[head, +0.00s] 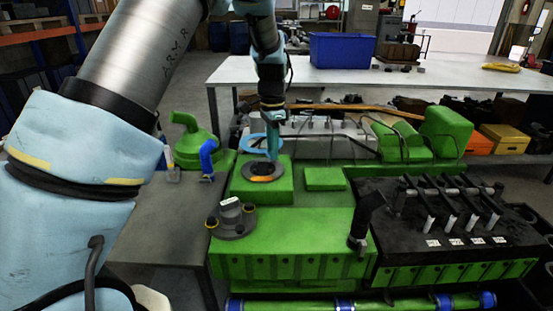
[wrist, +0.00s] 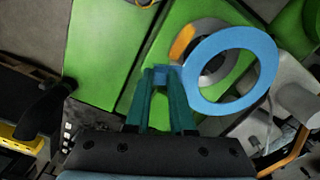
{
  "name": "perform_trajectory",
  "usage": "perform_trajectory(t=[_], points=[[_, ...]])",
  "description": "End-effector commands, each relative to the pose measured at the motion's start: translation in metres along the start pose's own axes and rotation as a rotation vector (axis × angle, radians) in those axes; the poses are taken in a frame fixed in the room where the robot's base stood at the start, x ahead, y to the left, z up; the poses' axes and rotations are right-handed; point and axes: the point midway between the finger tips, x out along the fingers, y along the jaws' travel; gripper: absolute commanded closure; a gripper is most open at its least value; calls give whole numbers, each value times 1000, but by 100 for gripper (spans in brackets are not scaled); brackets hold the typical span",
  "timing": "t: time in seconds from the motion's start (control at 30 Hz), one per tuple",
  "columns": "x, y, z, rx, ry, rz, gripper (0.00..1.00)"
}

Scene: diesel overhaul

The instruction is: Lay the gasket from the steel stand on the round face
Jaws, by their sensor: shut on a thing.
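The gasket is a flat light-blue ring with a small tab; it shows in the head view (head: 246,144) and the wrist view (wrist: 266,62). My gripper (head: 272,157) points down, its teal fingers (wrist: 161,80) shut on the gasket's tab. The round face (head: 252,172) is a dark disc with an orange patch on top of a raised green block. In the wrist view the round face (wrist: 208,28) is partly hidden behind the ring. The ring overlaps the face but is offset from its centre and appears above it. I cannot make out the steel stand for certain.
A dark round flange with a pale block (head: 232,217) stands on the green engine (head: 300,232), near the face. A black pipe (head: 360,228) rises to the right. A grey table (head: 150,228) is at left; a white bench (head: 440,80) with a blue bin (head: 343,50) is behind.

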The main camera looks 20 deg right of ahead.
Motion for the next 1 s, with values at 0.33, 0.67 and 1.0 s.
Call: perform_trajectory(t=[0.33,0.67,1.0], points=[[7,-2,37,382,2,-1,100],[32,-2,38,408,3,-3,100],[71,-2,38,406,3,-3,100]])
